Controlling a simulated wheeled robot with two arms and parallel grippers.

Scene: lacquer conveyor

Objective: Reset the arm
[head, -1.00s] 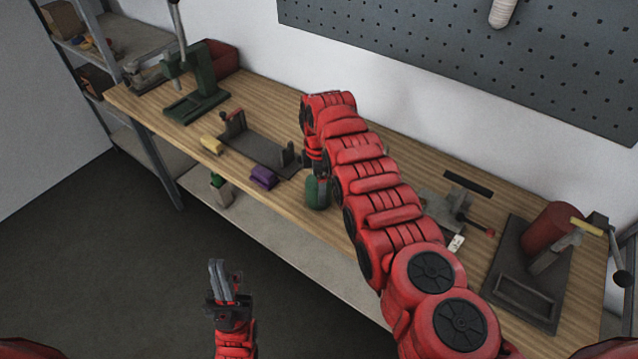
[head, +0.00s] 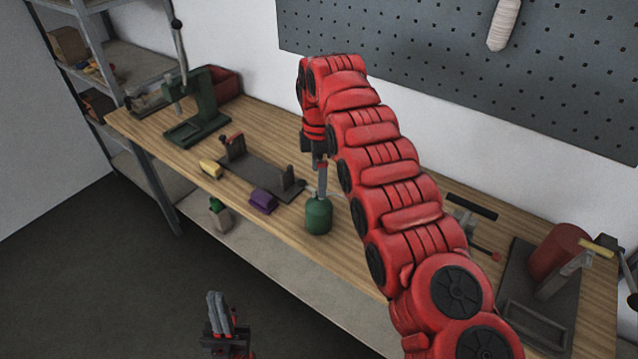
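My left gripper (head: 220,316) is at the bottom of the head view, over the floor in front of the bench. Its grey fingers point up, lie close together and look empty. My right arm crosses the middle of the view, and its gripper (head: 320,168) hangs down over the bench. A green canister (head: 318,216) stands upright near the bench's front edge, just below that gripper. A narrow grey part comes down to the canister's top. I cannot tell whether the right fingers touch it or how far apart they are.
The wooden bench (head: 286,124) holds a green press (head: 205,105), a dark fixture plate (head: 258,178), a yellow block (head: 210,168) and a purple block (head: 263,202). A red cylinder (head: 560,250) stands at the right. A pegboard (head: 430,60) hangs behind. The floor in front is clear.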

